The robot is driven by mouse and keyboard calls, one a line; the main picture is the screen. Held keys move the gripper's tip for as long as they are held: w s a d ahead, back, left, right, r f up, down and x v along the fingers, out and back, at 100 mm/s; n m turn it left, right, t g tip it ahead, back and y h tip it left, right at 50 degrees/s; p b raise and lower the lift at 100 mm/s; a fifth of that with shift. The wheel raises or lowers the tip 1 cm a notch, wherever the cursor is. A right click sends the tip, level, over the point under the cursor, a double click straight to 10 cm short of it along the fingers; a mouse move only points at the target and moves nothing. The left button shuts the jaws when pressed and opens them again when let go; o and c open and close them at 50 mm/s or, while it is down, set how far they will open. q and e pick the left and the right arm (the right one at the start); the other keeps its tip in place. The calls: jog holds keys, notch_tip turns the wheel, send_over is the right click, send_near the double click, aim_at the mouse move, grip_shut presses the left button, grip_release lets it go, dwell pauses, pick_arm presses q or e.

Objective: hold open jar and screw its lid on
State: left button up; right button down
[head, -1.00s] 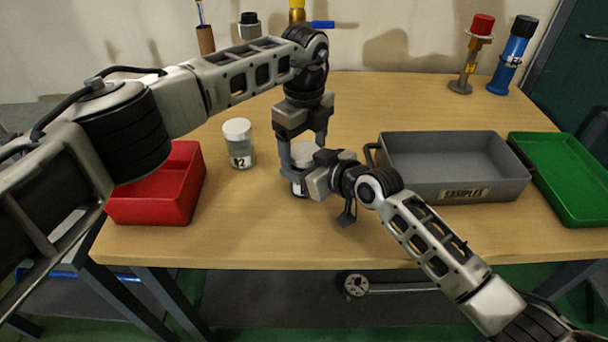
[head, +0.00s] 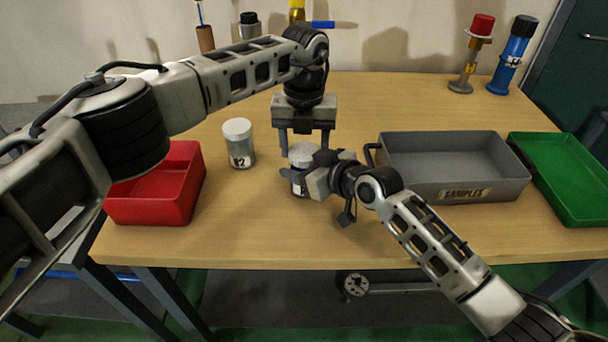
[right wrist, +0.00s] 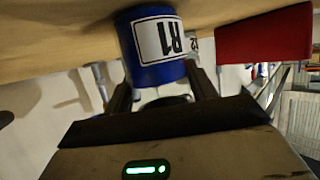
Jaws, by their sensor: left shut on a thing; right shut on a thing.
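The jar (head: 299,188) is held upright over the table, with a white lid (head: 301,151) at its top. In the right wrist view the jar (right wrist: 157,75) is blue with a white label that seems to read R1. My right gripper (head: 300,180) is shut around the jar's body from the right and hides much of it. My left gripper (head: 305,145) points straight down from above, shut on the lid with a finger on either side. I cannot tell how tightly the lid sits on the jar.
A second jar (head: 239,145), white-lidded, stands left of the grippers. A red bin (head: 181,208) is at the left. A grey samples tray (head: 412,190) and a green tray (head: 598,218) are at the right. Two capped cylinders stand at the back right. The table's front middle is clear.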

pick_arm(q)
jog(key=o, duration=1.1)
jog(key=shift+s+d, duration=0.1)
jog(key=shift+d+r, duration=0.1)
notch_tip(320, 180, up, 4)
jog(key=shift+r, duration=0.2)
jog(key=shift+c, duration=0.4)
jog(key=r+n, duration=0.2)
jog(key=n, duration=0.1)
jog(key=r+n, duration=0.1)
jog(key=n, duration=0.1)
jog(key=shift+a+r, duration=0.2)
jog(key=shift+a, duration=0.05)
